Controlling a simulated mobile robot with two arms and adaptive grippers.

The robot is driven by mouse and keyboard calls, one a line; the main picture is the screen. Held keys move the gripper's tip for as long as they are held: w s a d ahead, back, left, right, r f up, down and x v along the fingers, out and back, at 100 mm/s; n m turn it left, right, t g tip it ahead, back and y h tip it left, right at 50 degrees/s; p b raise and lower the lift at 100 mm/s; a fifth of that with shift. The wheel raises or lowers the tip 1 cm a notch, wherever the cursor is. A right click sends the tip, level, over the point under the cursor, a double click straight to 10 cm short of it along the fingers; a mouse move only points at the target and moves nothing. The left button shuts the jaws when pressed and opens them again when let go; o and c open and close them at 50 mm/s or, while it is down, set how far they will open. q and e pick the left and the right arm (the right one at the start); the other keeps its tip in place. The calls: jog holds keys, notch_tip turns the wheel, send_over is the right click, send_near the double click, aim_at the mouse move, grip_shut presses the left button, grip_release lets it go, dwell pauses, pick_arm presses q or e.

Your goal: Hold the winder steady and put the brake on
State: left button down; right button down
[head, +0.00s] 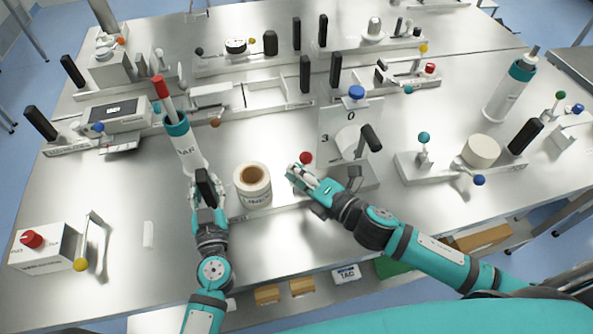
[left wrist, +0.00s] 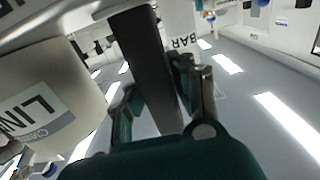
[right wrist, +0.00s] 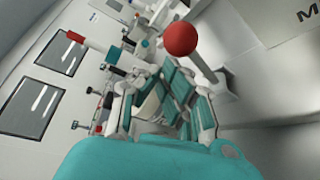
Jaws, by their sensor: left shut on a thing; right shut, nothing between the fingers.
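The winder base (head: 282,203) carries a cream roll (head: 257,192) marked as liner and an upright panel (head: 335,122) with a blue knob (head: 356,92). A red ball knob (head: 306,158) on a grey lever stands in front of the panel; it is large in the right wrist view (right wrist: 181,38). My left gripper (head: 204,180) is shut on the black upright handle (head: 205,188) left of the roll; the handle fills the space between the fingers in the left wrist view (left wrist: 145,70). My right gripper (head: 295,175) is shut and empty, just below the red knob; contact cannot be told.
A white cylinder (head: 190,150) with a teal collar and red tip stands behind my left gripper. A black-gripped arm (head: 370,138) sticks out right of the panel. A box with a red knob (head: 45,245) is at front left. The table's front strip is mostly clear.

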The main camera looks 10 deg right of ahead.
pick_arm(q)
jog(key=shift+s+f, duration=0.2)
jog(key=shift+f, duration=0.3)
jog(key=shift+a, duration=0.1)
pick_arm(e)
jog(key=shift+w+d+r, duration=0.1)
jog(key=shift+w+d, duration=0.05)
jog(key=shift+d, duration=1)
pick_arm(q)
jog(key=shift+a, duration=0.1)
pick_arm(e)
jog(key=shift+d, duration=0.1)
jog(key=f+v, duration=0.1)
jog(key=v, duration=0.9)
jog(key=shift+s+a, duration=0.2)
jog(key=shift+s, duration=0.15)
pick_arm(q)
jog(key=shift+w+r+p, duration=0.15)
jog(key=shift+r+p, duration=0.2)
jog(key=shift+p, duration=0.3)
pick_arm(e)
jog(key=shift+w+r, duration=0.1)
jog(key=shift+r, duration=0.55)
